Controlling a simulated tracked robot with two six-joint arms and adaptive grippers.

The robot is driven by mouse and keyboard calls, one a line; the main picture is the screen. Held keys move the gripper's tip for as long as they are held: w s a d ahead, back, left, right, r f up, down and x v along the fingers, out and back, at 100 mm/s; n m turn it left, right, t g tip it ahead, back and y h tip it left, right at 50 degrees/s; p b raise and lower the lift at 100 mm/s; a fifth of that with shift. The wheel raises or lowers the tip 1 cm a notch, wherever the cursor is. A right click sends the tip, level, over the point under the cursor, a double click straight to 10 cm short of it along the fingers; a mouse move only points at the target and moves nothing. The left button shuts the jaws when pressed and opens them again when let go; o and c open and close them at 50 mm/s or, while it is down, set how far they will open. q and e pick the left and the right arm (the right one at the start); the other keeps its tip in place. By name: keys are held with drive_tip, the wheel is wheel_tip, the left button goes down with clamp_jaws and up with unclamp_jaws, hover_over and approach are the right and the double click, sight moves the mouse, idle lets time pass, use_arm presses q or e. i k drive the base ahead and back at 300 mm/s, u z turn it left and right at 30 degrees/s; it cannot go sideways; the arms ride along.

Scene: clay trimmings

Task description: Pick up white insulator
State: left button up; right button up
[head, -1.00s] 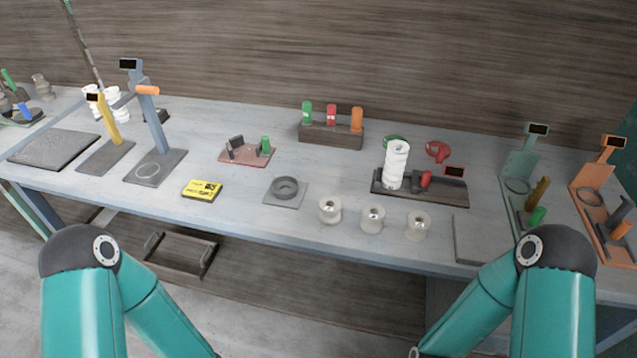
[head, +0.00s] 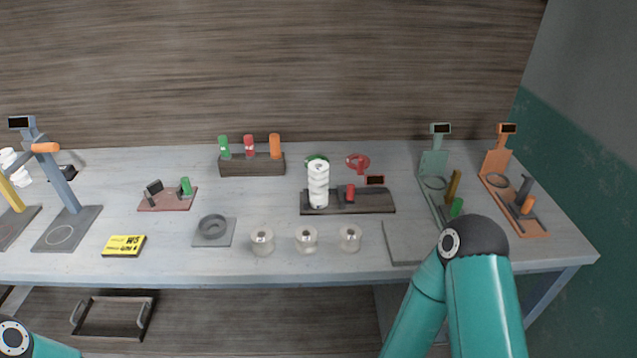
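A tall white ribbed insulator (head: 318,186) stands upright on a dark base (head: 368,203) towards the back of the bench. Three short, pale spool-shaped pieces stand in a row nearer the front edge: a left one (head: 262,240), a middle one (head: 306,239) and a right one (head: 350,238). More white ribbed pieces (head: 14,163) show at the far left edge, partly hidden behind a stand. Neither of my grippers is in view. Only teal links of my arms show, at the lower left corner and the lower right.
The bench (head: 170,258) also carries a grey pad with a ring (head: 213,230), a yellow box (head: 124,245), a block of coloured handles (head: 252,163), a blue-grey stand (head: 67,221), a green stand (head: 433,164) and an orange stand (head: 496,163). A tray (head: 112,316) lies below.

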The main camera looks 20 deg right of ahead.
sight(318, 173)
drive_tip(key=u, duration=0.05)
drive_tip(key=k, duration=1)
drive_tip(key=z, duration=0.5)
drive_tip(key=i, duration=1.35)
drive_tip(key=u, duration=0.55)
